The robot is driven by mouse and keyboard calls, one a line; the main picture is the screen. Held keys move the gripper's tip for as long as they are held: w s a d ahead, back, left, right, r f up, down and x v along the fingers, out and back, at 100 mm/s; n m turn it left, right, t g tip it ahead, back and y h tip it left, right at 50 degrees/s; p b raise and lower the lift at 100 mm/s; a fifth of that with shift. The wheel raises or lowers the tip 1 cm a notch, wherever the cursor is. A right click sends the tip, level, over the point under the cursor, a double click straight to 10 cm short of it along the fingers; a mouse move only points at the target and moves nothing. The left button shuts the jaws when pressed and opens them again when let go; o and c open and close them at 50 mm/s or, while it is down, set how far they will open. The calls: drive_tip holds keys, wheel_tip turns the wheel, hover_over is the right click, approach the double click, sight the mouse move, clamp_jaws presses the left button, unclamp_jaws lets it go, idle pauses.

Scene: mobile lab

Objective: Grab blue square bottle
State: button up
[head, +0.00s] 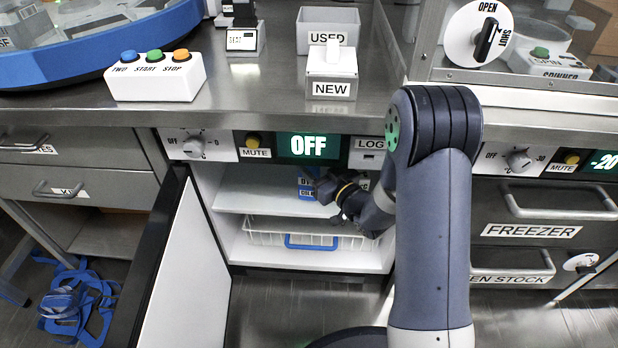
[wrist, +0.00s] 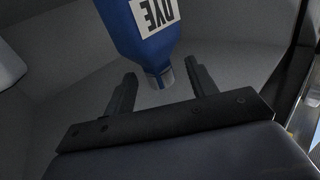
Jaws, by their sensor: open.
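A blue bottle (head: 306,190) stands on the upper shelf of the open cabinet, partly hidden by my gripper (head: 322,184). In the wrist view, the blue bottle (wrist: 133,38) carries a white label reading DYE and appears upside down, with its neck and cap towards my gripper (wrist: 161,74). My gripper is open, with one finger on each side of the cap in the picture. I cannot tell whether the cap lies fully between the fingers, and no contact shows. The bottle's far end is cut off by the frame.
The upper shelf (head: 248,200) has free room left of the bottle. A white wire basket (head: 262,238) with a blue handle sits below. The open cabinet door (head: 187,285) stands at the left. A blue strap tangle (head: 68,310) lies on the floor.

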drive_tip(key=shift+b+x, duration=0.4)
drive_tip(key=shift+x, duration=1.45)
drive_tip(key=shift+w+d+r, duration=0.1)
drive_tip(key=shift+d+r, duration=0.05)
clamp_jaws()
